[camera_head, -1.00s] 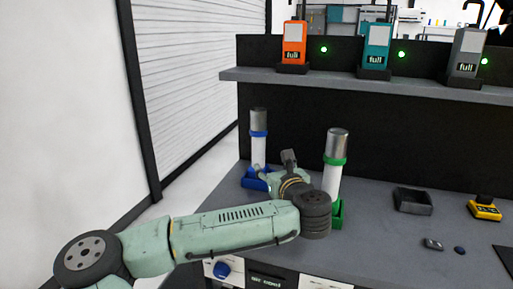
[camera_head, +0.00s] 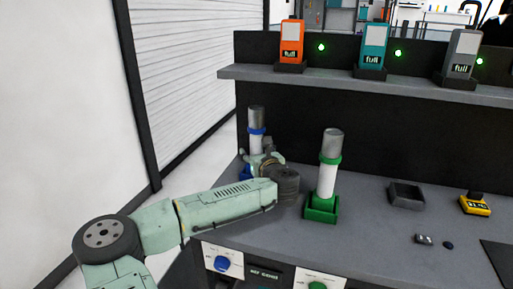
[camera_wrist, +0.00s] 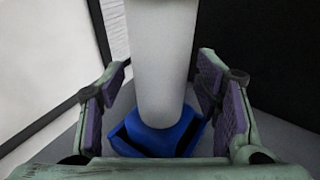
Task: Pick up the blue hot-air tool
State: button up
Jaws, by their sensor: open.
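The blue hot-air tool (camera_head: 256,128) stands upright at the back left of the bench, a white cylinder with a blue collar and a metal top. In the wrist view its white body (camera_wrist: 160,60) rises from a blue holder (camera_wrist: 158,138). My gripper (camera_wrist: 165,100) is open, with one purple-padded finger on each side of the white body. Gaps show between the pads and the body. In the head view my wrist hides the tool's lower part and most of the blue holder, and my fingers are hard to make out.
A similar green-collared tool (camera_head: 328,165) stands in a green holder (camera_head: 321,208) just right of my wrist. A dark tray (camera_head: 406,196) and a yellow device (camera_head: 474,204) lie farther right. A shelf (camera_head: 350,85) with orange, teal and grey boxes runs above.

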grip_shut()
dwell(0.8)
jog(key=shift+r, duration=0.1)
